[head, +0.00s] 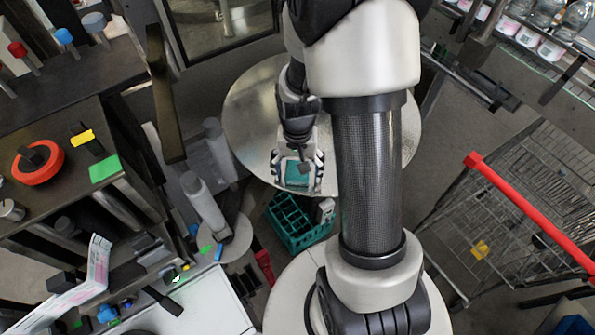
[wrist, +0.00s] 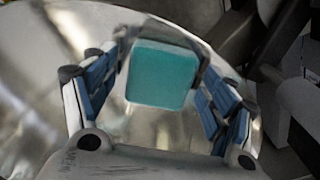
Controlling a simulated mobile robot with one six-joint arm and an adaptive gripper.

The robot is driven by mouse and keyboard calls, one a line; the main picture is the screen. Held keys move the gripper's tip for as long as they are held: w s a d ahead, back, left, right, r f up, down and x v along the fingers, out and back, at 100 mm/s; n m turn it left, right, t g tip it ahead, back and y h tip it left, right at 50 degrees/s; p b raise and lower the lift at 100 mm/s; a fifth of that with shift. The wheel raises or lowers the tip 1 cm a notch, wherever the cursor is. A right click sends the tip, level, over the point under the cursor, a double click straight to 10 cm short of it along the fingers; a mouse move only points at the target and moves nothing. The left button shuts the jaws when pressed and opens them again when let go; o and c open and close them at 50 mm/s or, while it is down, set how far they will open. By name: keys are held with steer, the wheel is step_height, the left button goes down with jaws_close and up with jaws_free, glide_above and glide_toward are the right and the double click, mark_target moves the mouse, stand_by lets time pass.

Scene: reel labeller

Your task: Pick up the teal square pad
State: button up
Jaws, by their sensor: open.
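The teal square pad (wrist: 161,75) lies on a round shiny metal table, between the two fingers of my gripper (wrist: 160,85) in the wrist view. My gripper is open, with blue-padded fingers to the left and right of the pad. The fingertips come close to the pad's sides; I cannot tell whether they touch it. In the head view the pad (head: 297,175) shows in part between the fingers of my gripper (head: 298,172), near the front edge of the round table (head: 250,110).
A teal bottle crate (head: 290,225) stands on the floor below the round table. A wire cart with a red handle (head: 530,215) is at the right. A dark bench with a red ring (head: 38,162) is at the left. Bottles (head: 550,50) line a shelf at the upper right.

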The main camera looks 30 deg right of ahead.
steer(key=shift+c, duration=0.5)
steer(key=c, duration=1)
steer(key=shift+r, duration=0.1)
step_height(320, 180, up, 20)
steer(key=shift+p, duration=1.1)
steer(key=o, duration=0.3)
steer(key=shift+c, duration=1.2)
